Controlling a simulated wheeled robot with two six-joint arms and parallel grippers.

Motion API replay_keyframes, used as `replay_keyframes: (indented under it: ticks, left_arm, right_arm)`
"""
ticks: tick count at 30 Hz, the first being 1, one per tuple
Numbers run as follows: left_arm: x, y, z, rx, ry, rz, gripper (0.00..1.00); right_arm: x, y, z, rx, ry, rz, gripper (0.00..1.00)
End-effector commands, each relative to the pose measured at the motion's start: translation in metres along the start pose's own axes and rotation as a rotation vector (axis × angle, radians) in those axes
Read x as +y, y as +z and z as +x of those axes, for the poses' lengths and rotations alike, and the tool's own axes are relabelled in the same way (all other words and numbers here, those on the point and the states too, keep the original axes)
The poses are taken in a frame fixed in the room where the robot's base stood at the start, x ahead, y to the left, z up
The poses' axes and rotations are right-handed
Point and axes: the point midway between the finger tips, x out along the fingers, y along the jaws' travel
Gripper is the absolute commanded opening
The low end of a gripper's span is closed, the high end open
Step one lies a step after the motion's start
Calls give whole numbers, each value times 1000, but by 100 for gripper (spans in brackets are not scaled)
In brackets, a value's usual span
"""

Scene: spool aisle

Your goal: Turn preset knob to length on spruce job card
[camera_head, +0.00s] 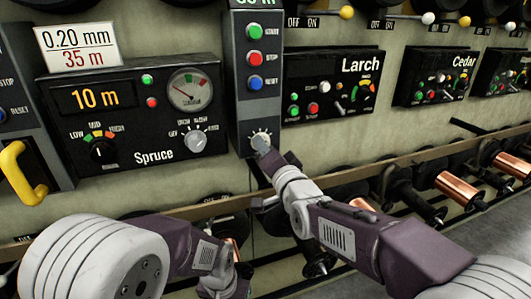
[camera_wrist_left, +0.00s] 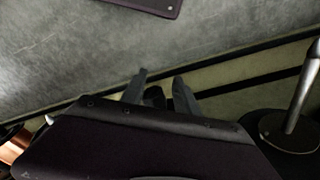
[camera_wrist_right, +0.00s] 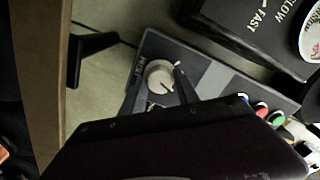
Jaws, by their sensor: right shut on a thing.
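The spruce job card (camera_head: 77,47) reads 0.20 mm and 35 m, above the black Spruce panel (camera_head: 130,155), whose display (camera_head: 95,97) shows 10 m. The pale preset knob (camera_head: 259,134) sits low on the tall grey panel (camera_head: 242,110) between Spruce and Larch. That panel's display (camera_head: 254,2) is cut off at the top edge, and its digits are not clearly readable. My right gripper (camera_head: 263,147) is shut on the knob; the right wrist view shows the knob (camera_wrist_right: 159,77) between its fingers. My left gripper (camera_wrist_left: 158,88) is open and empty, low and away from the panels.
Green, red and blue buttons (camera_head: 254,57) stand above the knob. The Larch panel (camera_head: 333,83) is to its right and a yellow handle (camera_head: 22,172) is at far left. A rail (camera_head: 340,178) and copper spools (camera_head: 457,188) lie below.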

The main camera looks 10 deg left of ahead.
Motion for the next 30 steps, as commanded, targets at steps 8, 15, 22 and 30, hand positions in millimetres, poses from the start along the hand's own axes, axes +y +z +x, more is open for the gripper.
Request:
replay_keyframes:
  ticks: [8,15,22,30]
  left_arm:
    - [0,1,6,0,0,0,36]
    - [0,1,8,0,0,0,36]
    - [0,1,8,0,0,0,36]
    - [0,1,8,0,0,0,36]
  right_arm:
    - [1,1,0,-1,1,128,0]
    - [1,1,0,-2,3,173,0]
    - [1,1,0,-2,3,181,0]
    - [1,1,0,-2,3,180,54]
